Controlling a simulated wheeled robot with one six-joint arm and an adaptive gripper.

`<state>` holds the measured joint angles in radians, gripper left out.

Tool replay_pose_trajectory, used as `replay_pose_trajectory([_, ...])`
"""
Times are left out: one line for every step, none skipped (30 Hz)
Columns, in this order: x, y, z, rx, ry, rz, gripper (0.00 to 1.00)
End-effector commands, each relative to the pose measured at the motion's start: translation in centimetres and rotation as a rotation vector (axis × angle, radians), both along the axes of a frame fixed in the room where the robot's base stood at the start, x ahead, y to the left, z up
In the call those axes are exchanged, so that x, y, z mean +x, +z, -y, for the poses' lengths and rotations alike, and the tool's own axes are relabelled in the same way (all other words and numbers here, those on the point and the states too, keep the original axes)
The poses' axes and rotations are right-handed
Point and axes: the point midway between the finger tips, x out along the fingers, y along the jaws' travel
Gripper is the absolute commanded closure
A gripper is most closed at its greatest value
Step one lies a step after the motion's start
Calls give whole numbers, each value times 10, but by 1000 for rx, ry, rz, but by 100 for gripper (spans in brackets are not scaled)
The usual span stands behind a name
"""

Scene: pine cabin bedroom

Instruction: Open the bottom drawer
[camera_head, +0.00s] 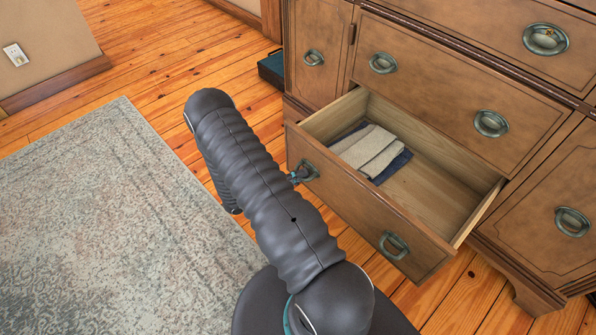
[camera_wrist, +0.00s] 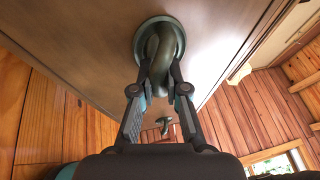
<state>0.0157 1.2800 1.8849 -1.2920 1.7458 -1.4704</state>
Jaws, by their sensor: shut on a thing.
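The bottom drawer (camera_head: 360,203) of the wooden dresser is pulled out, its inside in view. Folded cloths, beige and dark blue, lie in its left part. Its front has two metal pull handles. My gripper (camera_head: 299,177) is at the left handle (camera_head: 308,171), mostly hidden behind my arm. In the wrist view my gripper (camera_wrist: 158,88) has its fingers shut on that handle (camera_wrist: 160,48), close to the drawer front (camera_wrist: 85,45). The right handle (camera_head: 394,245) hangs free; a second handle (camera_wrist: 164,125) shows further off in the wrist view.
The dresser has a closed drawer (camera_head: 440,90) above and doors at both sides (camera_head: 550,205). A dark teal box (camera_head: 271,68) sits on the floor at its left. A grey patterned rug (camera_head: 90,220) covers the left floor. Bare planks lie between rug and dresser.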

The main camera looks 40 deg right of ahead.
Motion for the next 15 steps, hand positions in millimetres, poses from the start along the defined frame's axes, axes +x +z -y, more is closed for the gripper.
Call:
replay_pose_trajectory([-4,0,0,0,-11,-4,100])
replay_pose_trajectory([-4,0,-1,0,-13,-4,100])
replay_pose_trajectory([-5,0,-1,0,-14,-5,100])
replay_pose_trajectory([-5,0,-1,0,-15,-4,100])
replay_pose_trajectory([-5,0,-1,0,-16,-4,100])
replay_pose_trajectory([-5,0,-1,0,-16,-4,100])
replay_pose_trajectory([-5,0,-2,0,-16,-4,100])
replay_pose_trajectory([-5,0,-2,0,-16,-4,100])
replay_pose_trajectory([-5,0,-2,0,-16,-4,100])
replay_pose_trajectory([-5,0,-2,0,-15,-4,100])
replay_pose_trajectory([-5,0,-2,0,-15,-4,100])
replay_pose_trajectory([-5,0,-2,0,-15,-4,100])
replay_pose_trajectory([-5,0,-2,0,-14,-5,100])
replay_pose_trajectory([-5,0,-2,0,-14,-5,100])
replay_pose_trajectory([-5,0,-2,0,-14,-5,77])
